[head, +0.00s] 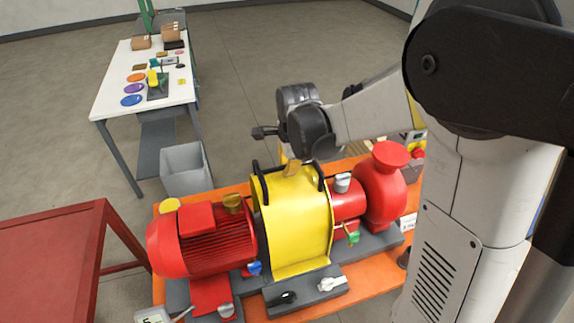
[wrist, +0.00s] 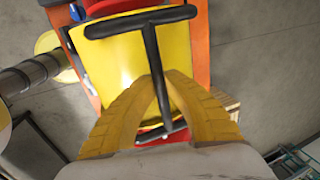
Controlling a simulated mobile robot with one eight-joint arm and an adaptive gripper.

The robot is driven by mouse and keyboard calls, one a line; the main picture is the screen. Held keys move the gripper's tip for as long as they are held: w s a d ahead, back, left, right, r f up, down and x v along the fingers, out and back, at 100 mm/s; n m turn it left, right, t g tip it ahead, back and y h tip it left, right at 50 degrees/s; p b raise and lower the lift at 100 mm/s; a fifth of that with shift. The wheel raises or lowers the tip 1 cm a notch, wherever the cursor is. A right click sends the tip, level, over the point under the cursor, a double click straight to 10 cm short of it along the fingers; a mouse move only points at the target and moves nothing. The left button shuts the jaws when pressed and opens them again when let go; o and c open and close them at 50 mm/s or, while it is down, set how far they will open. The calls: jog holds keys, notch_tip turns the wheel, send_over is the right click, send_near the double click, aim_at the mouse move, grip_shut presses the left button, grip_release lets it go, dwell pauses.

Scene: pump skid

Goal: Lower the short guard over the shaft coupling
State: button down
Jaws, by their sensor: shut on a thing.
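The yellow guard (head: 300,232) is a curved cover with black handle bars on top. It spans the gap between the red motor (head: 203,240) and the red pump (head: 381,185). It looks upright, its lower front edge close to the grey base; I cannot tell whether it touches. The shaft coupling is hidden. My gripper (head: 291,168) is above the guard's top. In the wrist view, the yellow fingers of my gripper (wrist: 158,88) are shut on the middle bar of the black handle (wrist: 150,50), with the guard (wrist: 115,65) below.
The skid stands on an orange bench (head: 375,278). A black knob (head: 285,298) and a white one (head: 332,284) are on the grey base in front of the guard. A red table (head: 55,250) is at left, a grey bin (head: 186,168) behind, and a white table (head: 120,75) farther back.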

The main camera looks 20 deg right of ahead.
aim_at(287, 178)
jog(key=shift+f+b, duration=1.8)
jog(key=shift+f, duration=0.6)
jog(key=shift+w+f+b, duration=0.45)
jog(key=shift+w+b, duration=0.1)
jog(key=shift+w, duration=0.05)
jog(key=c, duration=1.5)
grip_release()
jog(key=shift+s, duration=0.1)
jog(key=shift+o, duration=0.2)
